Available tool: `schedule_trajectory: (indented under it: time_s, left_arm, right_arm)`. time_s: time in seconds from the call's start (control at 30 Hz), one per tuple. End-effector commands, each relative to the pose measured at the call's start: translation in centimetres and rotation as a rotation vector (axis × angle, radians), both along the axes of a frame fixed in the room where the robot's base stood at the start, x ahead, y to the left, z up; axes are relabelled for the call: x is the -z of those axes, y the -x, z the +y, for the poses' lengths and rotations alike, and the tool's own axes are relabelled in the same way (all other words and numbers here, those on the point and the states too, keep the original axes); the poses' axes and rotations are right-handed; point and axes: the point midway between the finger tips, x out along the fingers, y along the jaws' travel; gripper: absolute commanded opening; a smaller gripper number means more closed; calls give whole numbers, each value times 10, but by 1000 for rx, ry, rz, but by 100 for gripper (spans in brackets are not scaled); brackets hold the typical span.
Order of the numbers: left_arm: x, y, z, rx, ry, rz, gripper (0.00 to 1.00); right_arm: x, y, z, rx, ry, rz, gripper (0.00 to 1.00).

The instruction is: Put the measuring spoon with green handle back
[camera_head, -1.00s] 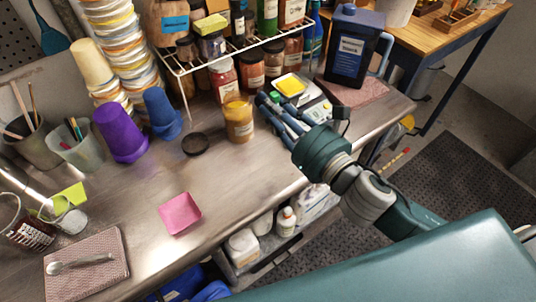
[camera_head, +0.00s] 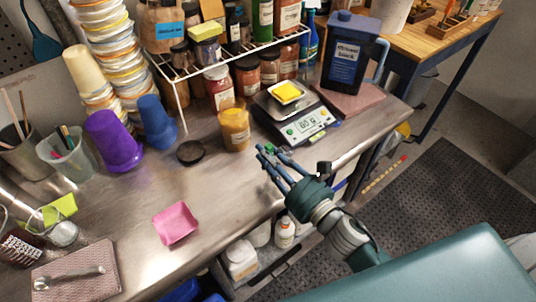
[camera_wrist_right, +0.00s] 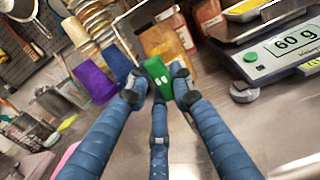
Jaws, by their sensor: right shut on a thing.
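The measuring spoon's green handle (camera_wrist_right: 158,78) is between the blue fingers of my right gripper (camera_wrist_right: 157,88) in the wrist view. In the head view a small bit of green (camera_head: 270,149) shows at the fingertips of my right gripper (camera_head: 268,156). The gripper is shut on the handle, above the metal table, in front of the amber jar. The spoon's bowl cannot be made out. My left gripper is not in view.
A scale (camera_head: 292,117) with a yellow-filled tray stands behind the gripper. An open amber jar (camera_head: 235,130) and its black lid (camera_head: 190,152) are to the left. A pink dish (camera_head: 175,224) lies nearer. A metal spoon (camera_head: 68,278) lies on a pinkish mat (camera_head: 100,290). The table between is clear.

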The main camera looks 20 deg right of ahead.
Motion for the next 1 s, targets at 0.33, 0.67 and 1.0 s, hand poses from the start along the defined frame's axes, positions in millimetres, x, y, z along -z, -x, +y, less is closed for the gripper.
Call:
schedule_trajectory:
  time_s: [0.33,0.67,1.0]
  left_arm:
    - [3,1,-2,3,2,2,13]
    - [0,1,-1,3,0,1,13]
    - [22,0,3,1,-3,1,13]
  right_arm:
    - [3,0,0,0,1,0,40]
    - [0,0,0,0,1,0,41]
    - [5,51,-18,1,0,4,41]
